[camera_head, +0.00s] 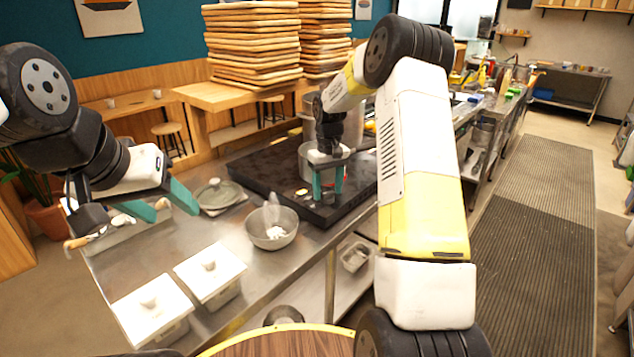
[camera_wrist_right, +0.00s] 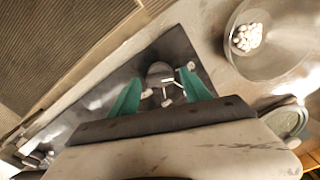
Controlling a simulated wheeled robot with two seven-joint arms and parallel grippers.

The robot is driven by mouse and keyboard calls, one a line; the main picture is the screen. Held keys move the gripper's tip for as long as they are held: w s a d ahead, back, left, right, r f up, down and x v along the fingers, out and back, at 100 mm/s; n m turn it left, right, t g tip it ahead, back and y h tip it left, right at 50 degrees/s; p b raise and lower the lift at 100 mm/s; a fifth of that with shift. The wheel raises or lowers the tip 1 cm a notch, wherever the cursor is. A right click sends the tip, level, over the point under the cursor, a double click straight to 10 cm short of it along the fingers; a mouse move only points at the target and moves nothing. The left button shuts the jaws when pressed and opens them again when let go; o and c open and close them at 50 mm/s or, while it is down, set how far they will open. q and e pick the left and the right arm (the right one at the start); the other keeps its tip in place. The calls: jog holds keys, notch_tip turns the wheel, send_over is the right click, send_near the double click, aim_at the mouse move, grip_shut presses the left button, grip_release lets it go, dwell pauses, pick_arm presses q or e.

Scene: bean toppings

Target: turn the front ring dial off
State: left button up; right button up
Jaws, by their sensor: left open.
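The black cooktop (camera_head: 262,172) lies on the steel counter. In the right wrist view, a dark round dial (camera_wrist_right: 159,70) with pale marks beside it sits on the cooktop's front part. My right gripper (camera_head: 328,190) is low over the cooktop, fingers pointing down. In its wrist view, the two teal fingers (camera_wrist_right: 160,85) are spread on either side of the dial, with gaps showing; contact cannot be told. In the head view the dial is not clearly seen. My left gripper (camera_head: 160,206) is open and empty, over the counter's left end.
A metal bowl (camera_head: 288,238) with white pieces stands in front of the cooktop. A lidded dish (camera_head: 216,194) is left of it. Two white lidded containers (camera_head: 152,312) are at the near left. A large pot (camera_head: 350,125) stands behind my right gripper.

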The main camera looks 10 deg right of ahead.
aim_at(328, 192)
dwell(0.3)
notch_tip(328, 192, up, 7)
jog(key=shift+r, duration=0.4)
jog(key=s+a+r+m+t, duration=0.1)
jog(key=s+a+r+t, duration=0.15)
jog(key=s+r, duration=1.25)
jog(key=s+a+f+m+t+y, duration=0.1)
jog(key=s+a+t+y, duration=0.1)
jog(key=s, duration=1.6)
jog(key=shift+s+f+m+t, duration=0.25)
jog(key=shift+m+t, duration=0.05)
jog(key=shift+t, duration=0.55)
